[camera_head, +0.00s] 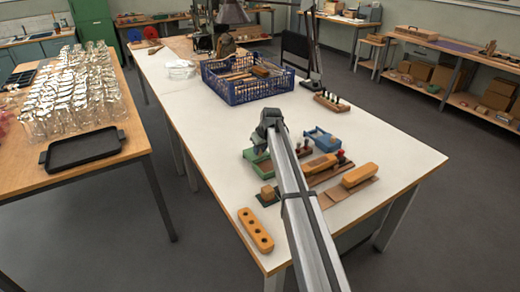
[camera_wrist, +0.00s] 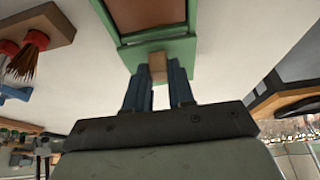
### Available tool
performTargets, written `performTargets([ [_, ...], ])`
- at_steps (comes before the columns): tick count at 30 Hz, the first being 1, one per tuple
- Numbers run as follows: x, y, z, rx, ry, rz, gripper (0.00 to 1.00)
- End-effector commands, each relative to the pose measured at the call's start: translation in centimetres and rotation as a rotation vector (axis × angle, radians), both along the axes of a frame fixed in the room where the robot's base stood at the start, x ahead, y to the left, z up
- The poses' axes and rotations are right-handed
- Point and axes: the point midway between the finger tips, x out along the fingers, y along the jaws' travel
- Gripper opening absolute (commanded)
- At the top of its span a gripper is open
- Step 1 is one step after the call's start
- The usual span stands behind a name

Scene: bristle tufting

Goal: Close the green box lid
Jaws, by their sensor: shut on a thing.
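The green box (camera_head: 252,157) is on the white table in the head view, mostly hidden behind my arm. In the wrist view its green frame (camera_wrist: 190,45) surrounds a brown panel (camera_wrist: 150,14), and a tan wooden block (camera_wrist: 158,62) sits at its near edge. My gripper (camera_wrist: 158,78) has its two blue-grey fingers on either side of this tan block, shut on it. The rest of the green box is cut off by the top of the wrist view. I cannot tell how far the lid is open.
To the right of my arm are a small blue box (camera_head: 322,139), an orange-handled brush (camera_head: 360,175) and red-knobbed tools. A yellow block with holes (camera_head: 256,230) lies near the front left edge. A blue crate (camera_head: 245,90) stands behind. The table's left side is clear.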

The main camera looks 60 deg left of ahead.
Motion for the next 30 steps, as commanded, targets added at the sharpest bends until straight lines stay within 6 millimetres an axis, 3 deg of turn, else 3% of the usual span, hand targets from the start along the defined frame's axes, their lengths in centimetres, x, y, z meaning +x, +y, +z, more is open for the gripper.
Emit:
performTargets([
  [3, 0.0, 0.0, 0.0, 0.000, 0.000, 0.000, 0.00],
  [17, 0.0, -0.5, 0.0, 0.000, 0.000, 0.000, 0.00],
  [30, -0.1, -9.2, 0.0, 0.001, 0.001, -0.002, 0.00],
])
